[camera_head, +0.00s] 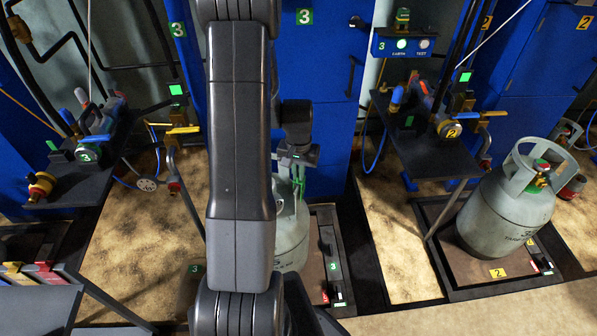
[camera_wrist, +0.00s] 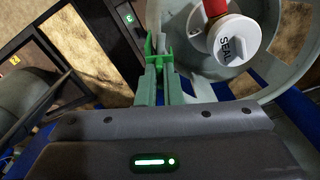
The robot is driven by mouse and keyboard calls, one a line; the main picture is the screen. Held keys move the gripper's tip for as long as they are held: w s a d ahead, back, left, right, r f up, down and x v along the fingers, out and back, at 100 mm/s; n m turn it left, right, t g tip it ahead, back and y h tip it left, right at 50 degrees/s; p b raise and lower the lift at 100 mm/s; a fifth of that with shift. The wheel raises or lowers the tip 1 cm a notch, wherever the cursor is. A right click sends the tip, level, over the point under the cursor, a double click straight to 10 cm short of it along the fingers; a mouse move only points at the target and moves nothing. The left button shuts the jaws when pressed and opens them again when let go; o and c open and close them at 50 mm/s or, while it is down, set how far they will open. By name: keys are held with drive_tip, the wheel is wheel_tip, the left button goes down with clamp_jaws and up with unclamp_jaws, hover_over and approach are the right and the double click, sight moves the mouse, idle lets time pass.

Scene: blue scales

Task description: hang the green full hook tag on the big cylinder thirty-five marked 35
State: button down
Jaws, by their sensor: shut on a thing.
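My gripper (camera_head: 298,162) is shut on the green hook tag (camera_head: 299,182), above the grey cylinder (camera_head: 292,235) on the middle scale. My arm hides much of that cylinder, and I see no number on it. In the wrist view the green tag (camera_wrist: 151,50) is between my fingertips (camera_wrist: 160,68), by the rim of the cylinder's collar (camera_wrist: 284,50). I cannot tell whether the tag touches the rim. Another big grey cylinder (camera_head: 505,212) stands upright on the right scale; its dark marking is too small to read surely.
In the wrist view a white SEAL cap (camera_wrist: 233,42) sits on the valve inside the collar. Dark benches with valves stand left (camera_head: 100,150) and right (camera_head: 425,150). Blue cabinets (camera_head: 335,80) close off the back. The right scale (camera_head: 470,285) carries yellow 2 labels.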

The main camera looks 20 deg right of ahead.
drive_tip(key=shift+f, duration=0.25)
drive_tip(key=shift+s+a+f+b, duration=0.1)
drive_tip(key=shift+f+b, duration=0.4)
drive_tip(key=shift+f, duration=0.4)
drive_tip(key=c, duration=1.5)
unclamp_jaws()
drive_tip(key=shift+r, duration=0.1)
drive_tip(key=shift+r+p, duration=2.4)
drive_tip(key=shift+r, duration=1.35)
